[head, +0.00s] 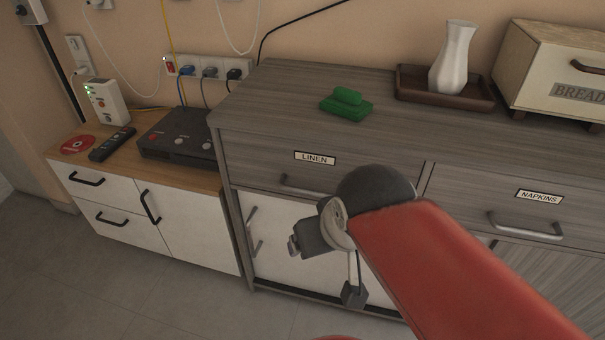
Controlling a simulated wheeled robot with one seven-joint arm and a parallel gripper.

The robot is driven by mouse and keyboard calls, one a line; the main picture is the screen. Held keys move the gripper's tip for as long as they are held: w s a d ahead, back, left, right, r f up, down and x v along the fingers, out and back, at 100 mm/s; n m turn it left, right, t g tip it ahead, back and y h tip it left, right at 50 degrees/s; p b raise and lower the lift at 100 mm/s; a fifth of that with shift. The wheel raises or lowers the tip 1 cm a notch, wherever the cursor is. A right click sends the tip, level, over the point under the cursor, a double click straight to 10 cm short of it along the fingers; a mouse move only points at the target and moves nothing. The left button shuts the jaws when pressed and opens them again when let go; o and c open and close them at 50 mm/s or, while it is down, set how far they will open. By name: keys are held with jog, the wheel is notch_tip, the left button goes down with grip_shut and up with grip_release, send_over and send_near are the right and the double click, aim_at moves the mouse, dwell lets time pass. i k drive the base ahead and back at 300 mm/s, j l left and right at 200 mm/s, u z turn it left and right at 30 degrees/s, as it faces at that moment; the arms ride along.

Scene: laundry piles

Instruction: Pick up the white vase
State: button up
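The white vase (453,58) stands upright in a dark brown tray (413,84) on top of the grey wooden sideboard, at the upper right of the head view. Its surface is faceted, with a narrower neck and an open top. My gripper (329,268) is in front of the sideboard, below the LINEN drawer, well to the left of and lower than the vase. It does not touch the vase. The angle does not show clearly whether its fingers are apart, and I see nothing held in it.
A green block-shaped object (346,105) lies left of the tray on the sideboard (283,88). A bread box (552,72) stands close to the tray's right. A lower cabinet (119,206) at left holds a black router box (180,138), a remote (112,144) and a red disc (78,144).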

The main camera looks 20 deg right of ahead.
aim_at(448, 74)
jog(key=z, duration=1.25)
jog(key=i+l+u, duration=0.1)
jog(key=i, duration=0.25)
jog(key=l, duration=0.1)
